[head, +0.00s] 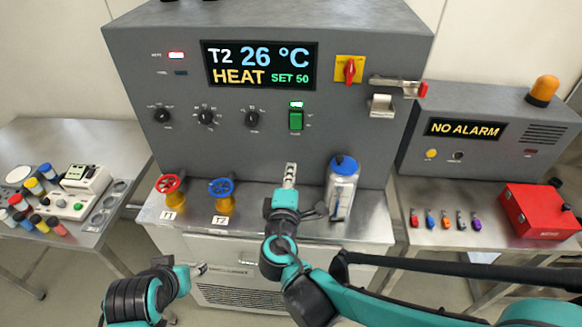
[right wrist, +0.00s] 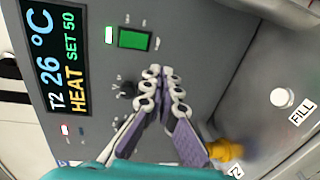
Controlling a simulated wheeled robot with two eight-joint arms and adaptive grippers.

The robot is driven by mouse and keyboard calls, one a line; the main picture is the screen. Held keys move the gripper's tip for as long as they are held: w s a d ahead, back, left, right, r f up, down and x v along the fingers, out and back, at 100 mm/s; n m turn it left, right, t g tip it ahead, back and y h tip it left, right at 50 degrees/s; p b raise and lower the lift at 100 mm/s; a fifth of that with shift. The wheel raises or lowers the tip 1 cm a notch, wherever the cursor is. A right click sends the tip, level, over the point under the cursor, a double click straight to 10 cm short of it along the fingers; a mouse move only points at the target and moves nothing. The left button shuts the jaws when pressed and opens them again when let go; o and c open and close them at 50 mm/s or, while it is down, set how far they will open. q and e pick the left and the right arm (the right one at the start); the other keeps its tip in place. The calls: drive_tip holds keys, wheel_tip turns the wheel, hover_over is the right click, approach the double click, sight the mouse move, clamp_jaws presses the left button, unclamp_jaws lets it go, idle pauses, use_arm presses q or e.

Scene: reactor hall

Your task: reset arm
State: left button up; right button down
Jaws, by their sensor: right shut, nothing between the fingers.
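My right gripper (head: 290,172) is shut and empty. It points at the grey control panel (head: 270,160), left of the clear bottle with a blue cap (head: 342,187). In the right wrist view its fingers (right wrist: 163,80) are together below the green switch (right wrist: 133,39), with nothing between them. I cannot tell whether they touch the panel. My left gripper (head: 201,269) is low in front of the bench, pointing right, apart from other objects. It is too small to tell if it is open.
A red valve T1 (head: 170,185) and a blue valve T2 (head: 221,188) stand on the steel bench. The display reads T2 26 °C, HEAT, SET 50. A lever handle (head: 398,86) juts out at upper right. Side tables hold a red toolbox (head: 538,211) and several coloured-capped containers (head: 36,187).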

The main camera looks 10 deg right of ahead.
idle(0.3)
drive_tip(key=s+d+f+m+g+b, duration=0.2)
drive_tip(key=s+d+f+m+g, duration=0.4)
drive_tip(key=s+d+f+m, duration=0.4)
drive_tip(key=s+a+f+m+g+y, duration=0.1)
drive_tip(key=s+f+m+g+y, duration=0.1)
drive_tip(key=s, duration=0.5)
drive_tip(key=m+g+y, duration=0.1)
drive_tip(key=m+y, duration=0.1)
drive_tip(key=m, duration=0.1)
drive_tip(key=shift+a+b, duration=0.3)
drive_tip(key=shift+b, duration=0.1)
drive_tip(key=shift+f, duration=0.1)
idle(5.2)
